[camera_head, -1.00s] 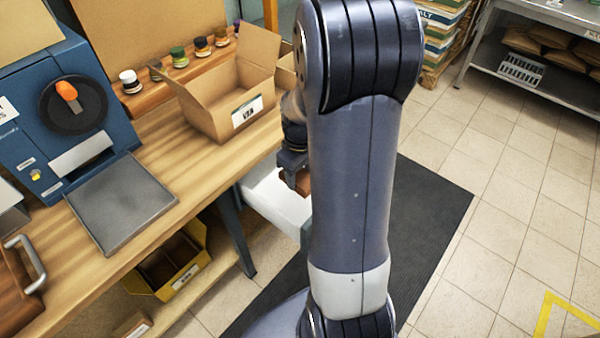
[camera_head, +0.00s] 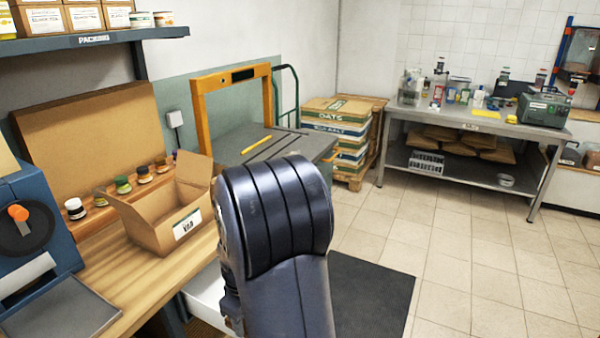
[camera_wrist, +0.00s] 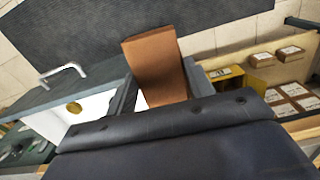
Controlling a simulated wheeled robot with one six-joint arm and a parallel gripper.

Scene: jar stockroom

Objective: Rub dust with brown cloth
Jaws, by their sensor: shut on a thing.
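The brown cloth (camera_wrist: 152,55) shows in the wrist view as a flat, stiff-looking brown piece between the two dark fingers of my gripper (camera_wrist: 160,82). My gripper is shut on it and holds it above or beside an open white drawer (camera_wrist: 92,108). How far it is from the drawer I cannot tell. In the head view my arm hides the gripper and the cloth; only part of the drawer (camera_head: 207,298) shows beside the arm.
The wooden bench (camera_head: 150,272) at left holds an open carton (camera_head: 160,225), several small jars and a blue machine (camera_head: 35,215). A steel table (camera_head: 470,122) with jars and a green device stands at the back right. Tiled floor between is clear, with a dark mat (camera_head: 370,290).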

